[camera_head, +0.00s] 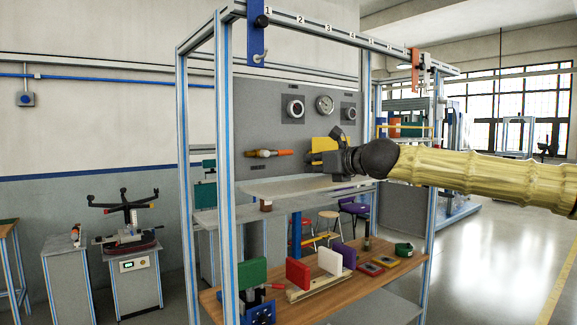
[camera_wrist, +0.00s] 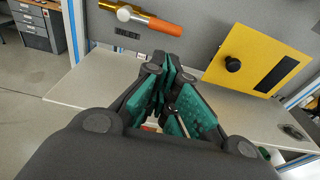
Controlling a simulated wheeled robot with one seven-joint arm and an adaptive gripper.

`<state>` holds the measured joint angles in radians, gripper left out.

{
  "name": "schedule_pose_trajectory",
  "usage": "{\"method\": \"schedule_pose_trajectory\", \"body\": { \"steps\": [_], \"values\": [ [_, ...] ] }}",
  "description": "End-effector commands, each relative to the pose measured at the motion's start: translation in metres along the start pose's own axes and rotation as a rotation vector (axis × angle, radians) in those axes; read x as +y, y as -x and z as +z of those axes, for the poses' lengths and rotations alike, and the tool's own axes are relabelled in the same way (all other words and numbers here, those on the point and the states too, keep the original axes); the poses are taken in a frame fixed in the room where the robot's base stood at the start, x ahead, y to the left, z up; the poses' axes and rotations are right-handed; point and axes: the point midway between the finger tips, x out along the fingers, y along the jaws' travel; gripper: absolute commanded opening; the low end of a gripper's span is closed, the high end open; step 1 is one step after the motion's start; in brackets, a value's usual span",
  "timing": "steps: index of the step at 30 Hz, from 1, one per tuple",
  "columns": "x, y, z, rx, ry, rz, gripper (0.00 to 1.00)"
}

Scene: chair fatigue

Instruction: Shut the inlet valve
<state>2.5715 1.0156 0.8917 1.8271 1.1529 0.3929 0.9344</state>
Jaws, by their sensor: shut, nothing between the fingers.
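The valve (camera_head: 267,153) is on the grey back panel of the rig, left of my gripper. It has an orange lever lying roughly in line with a brass body. In the wrist view the orange lever (camera_wrist: 160,25) is beyond my fingertips, at the top, with a pale round knob at its left end. A small dark label is on the panel below it. My gripper (camera_head: 308,167) is in front of the panel above the grey shelf. In the wrist view my gripper (camera_wrist: 168,68) has its green-padded fingers closed together and empty, apart from the lever.
A yellow plate (camera_wrist: 258,55) with a black knob and dark slot is right of the lever. The grey shelf (camera_head: 290,187) runs below. Gauges (camera_head: 324,104) are above. Rig posts (camera_head: 224,160) stand at the left. A wooden lower shelf (camera_head: 375,278) holds coloured blocks.

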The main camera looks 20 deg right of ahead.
Motion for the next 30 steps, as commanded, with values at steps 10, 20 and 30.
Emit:
{"method": "schedule_pose_trajectory", "body": {
  "steps": [10, 20, 30],
  "values": [
    [0.0, -0.01, 0.0, 0.002, 0.001, 0.0, 0.0],
    [0.0, -0.048, 0.0, 0.004, 0.002, 0.0, 0.0],
    [0.0, -0.086, 0.0, 0.002, 0.001, 0.0, 0.0]
  ]
}}
